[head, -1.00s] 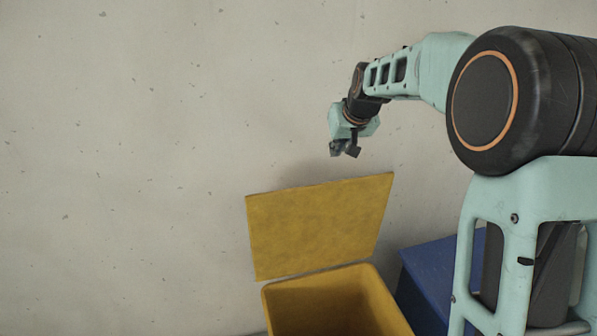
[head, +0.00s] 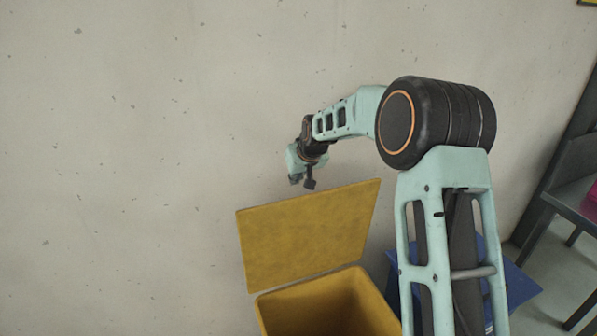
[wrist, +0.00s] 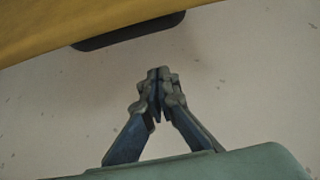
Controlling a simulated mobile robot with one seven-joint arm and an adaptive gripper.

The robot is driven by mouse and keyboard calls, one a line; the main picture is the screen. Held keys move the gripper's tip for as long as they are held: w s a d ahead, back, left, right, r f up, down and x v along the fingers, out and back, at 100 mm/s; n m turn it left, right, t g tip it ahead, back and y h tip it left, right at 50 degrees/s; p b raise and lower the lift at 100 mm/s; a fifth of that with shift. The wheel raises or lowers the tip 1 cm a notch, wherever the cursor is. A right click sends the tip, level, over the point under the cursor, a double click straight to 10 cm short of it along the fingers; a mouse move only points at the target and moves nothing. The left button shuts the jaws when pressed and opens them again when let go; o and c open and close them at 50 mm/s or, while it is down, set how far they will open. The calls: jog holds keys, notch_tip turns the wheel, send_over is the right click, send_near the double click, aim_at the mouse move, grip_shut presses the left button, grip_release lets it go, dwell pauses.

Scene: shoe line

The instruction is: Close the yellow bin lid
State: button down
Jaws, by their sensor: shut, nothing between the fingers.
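The yellow bin (head: 330,306) stands at the bottom of the head view with its top open. Its yellow lid (head: 308,235) is raised and tilted back towards the wall. My gripper (head: 303,184) is just above the lid's upper edge, near its middle. In the wrist view my gripper (wrist: 158,80) is shut and empty, with the fingertips together. The lid (wrist: 60,25) crosses the top of the wrist view, with a dark strip (wrist: 130,32) along its edge. The fingers look apart from the lid.
A pale speckled wall (head: 120,150) is behind the bin and gripper. A blue bin (head: 518,285) stands to the right, partly hidden by my arm. A dark table or rack (head: 575,195) is at the far right, with grey floor below it.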

jog(key=shift+s+d+f+p, duration=0.2)
jog(key=shift+s+d+f, duration=0.05)
jog(key=shift+s+f, duration=0.4)
jog(key=shift+s+d+f+p, duration=0.15)
jog(key=shift+s+d+f, duration=0.1)
jog(key=shift+s+f, duration=0.4)
jog(key=shift+w+f, duration=0.1)
